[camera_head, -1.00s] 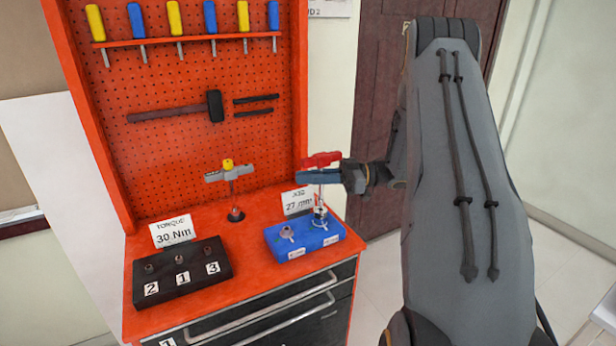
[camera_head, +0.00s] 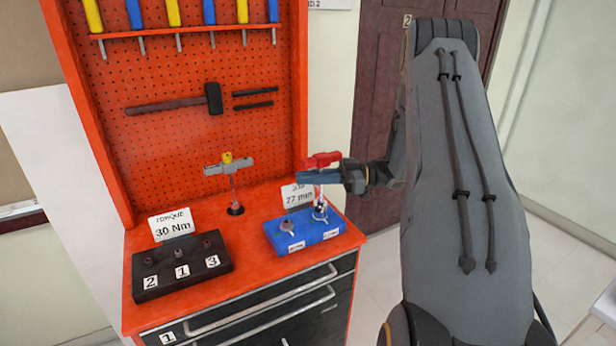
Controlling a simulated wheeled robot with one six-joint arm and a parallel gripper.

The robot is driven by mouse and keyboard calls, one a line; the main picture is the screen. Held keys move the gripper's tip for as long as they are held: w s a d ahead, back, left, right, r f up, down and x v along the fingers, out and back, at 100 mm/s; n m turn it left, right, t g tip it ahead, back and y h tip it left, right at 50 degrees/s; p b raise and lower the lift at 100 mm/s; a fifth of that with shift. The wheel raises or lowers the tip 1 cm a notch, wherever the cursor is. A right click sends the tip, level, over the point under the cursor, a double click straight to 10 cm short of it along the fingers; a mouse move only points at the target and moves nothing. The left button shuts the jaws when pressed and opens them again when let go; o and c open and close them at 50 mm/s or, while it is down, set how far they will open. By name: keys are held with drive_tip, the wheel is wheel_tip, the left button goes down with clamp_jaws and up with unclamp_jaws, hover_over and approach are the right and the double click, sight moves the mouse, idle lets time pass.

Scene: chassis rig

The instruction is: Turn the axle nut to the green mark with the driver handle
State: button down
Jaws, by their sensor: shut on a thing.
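My gripper (camera_head: 318,176) is shut on the shaft of the driver, just below its red T-shaped handle (camera_head: 323,160). The driver stands upright, and its lower end is over the metal fitting (camera_head: 320,210) at the right of the blue block (camera_head: 306,238). I cannot tell whether it is seated on the fitting. A second metal fitting (camera_head: 288,227) is on the block's left part. I cannot make out a green mark or which fitting is the axle nut.
A yellow-and-grey T-handle tool (camera_head: 230,167) stands upright in the red bench (camera_head: 265,213). A black block (camera_head: 180,283) with several numbered posts is at the left. A torque sign (camera_head: 172,225) stands behind it. A 27 mm sign (camera_head: 297,192) is behind the blue block.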

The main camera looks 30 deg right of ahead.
drive_tip(key=shift+f, duration=0.4)
drive_tip(key=shift+w+d+m+t+h+p, duration=0.1)
drive_tip(key=shift+w+m+t+h+p, duration=0.1)
drive_tip(key=shift+m+t+h+p, duration=0.6)
drive_tip(key=shift+w+d+m+t+h+p, duration=0.15)
drive_tip(key=shift+m+t+h+p, duration=0.35)
drive_tip(key=shift+t, duration=0.55)
drive_tip(key=shift+w+d+m+t+h+p, duration=0.15)
drive_tip(key=shift+m+t+h+p, duration=0.25)
drive_tip(key=shift+m+t+p, duration=0.5)
drive_tip(key=shift+w+d+m+t+h+p, duration=0.1)
drive_tip(key=shift+w+m+t+h+p, duration=0.15)
drive_tip(key=shift+m+t+h+p, duration=0.5)
drive_tip(key=d+m+t+h, duration=0.1)
drive_tip(key=m+h, duration=0.3)
drive_tip(key=h, duration=0.2)
drive_tip(key=d+m+t+h, duration=0.1)
drive_tip(key=m+h, duration=0.2)
drive_tip(key=h, duration=0.2)
drive_tip(key=d+m+t+h, duration=0.1)
drive_tip(key=m+h, duration=0.3)
drive_tip(key=h, duration=0.2)
drive_tip(key=shift+w+d+m+t+h, duration=0.3)
drive_tip(key=shift+m+h, duration=0.05)
drive_tip(key=shift+w+a+n+t+y, duration=0.1)
drive_tip(key=shift+a+n+t+y, duration=0.15)
drive_tip(key=shift+n+y, duration=0.5)
drive_tip(key=shift+r, duration=0.25)
